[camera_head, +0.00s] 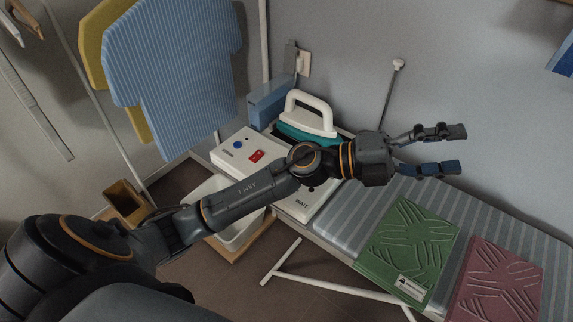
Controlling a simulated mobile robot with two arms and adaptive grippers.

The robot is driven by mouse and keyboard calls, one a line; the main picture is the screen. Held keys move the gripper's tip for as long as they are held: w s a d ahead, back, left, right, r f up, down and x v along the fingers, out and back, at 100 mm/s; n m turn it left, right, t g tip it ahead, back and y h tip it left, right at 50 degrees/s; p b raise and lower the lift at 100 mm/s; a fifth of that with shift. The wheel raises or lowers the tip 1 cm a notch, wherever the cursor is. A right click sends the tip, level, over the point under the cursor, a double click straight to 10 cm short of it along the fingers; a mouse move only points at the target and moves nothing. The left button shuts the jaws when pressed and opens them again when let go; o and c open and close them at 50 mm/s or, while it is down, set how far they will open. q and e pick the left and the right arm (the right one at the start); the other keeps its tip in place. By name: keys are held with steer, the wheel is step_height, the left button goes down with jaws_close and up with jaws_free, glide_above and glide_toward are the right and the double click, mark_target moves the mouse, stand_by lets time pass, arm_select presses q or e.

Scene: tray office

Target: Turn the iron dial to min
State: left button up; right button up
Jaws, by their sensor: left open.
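The iron (309,115), with a white handle and teal body, stands at the left end of the ironing board. My left arm crosses in front of it and hides its lower part. I cannot make out the dial or its setting. My left gripper (455,149) is open and empty, to the right of the iron and above the striped ironing board (350,219). My right gripper does not show.
A green textured folded piece (408,245) and a pink one (498,283) lie on the board's right part. A blue striped shirt (180,65) hangs at left. A white bin (240,231) stands below. Striped board between iron and green piece is bare.

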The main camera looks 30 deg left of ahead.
arm_select(q)
steer(key=a+f+m+g+y, duration=0.5)
steer(key=f+m+g+y, duration=0.3)
steer(key=f, duration=0.4)
steer(key=w+a+n+y, duration=0.3)
steer(key=a+y, duration=0.9)
steer(key=a, duration=1.4)
steer(key=f+p, duration=0.1)
steer(key=f, duration=0.5)
steer(key=f+p, duration=0.2)
steer(key=f, duration=0.4)
steer(key=shift+a+f, duration=0.2)
steer(key=shift+f, duration=0.2)
steer(key=c, duration=1.2)
steer(key=shift+o, duration=0.2)
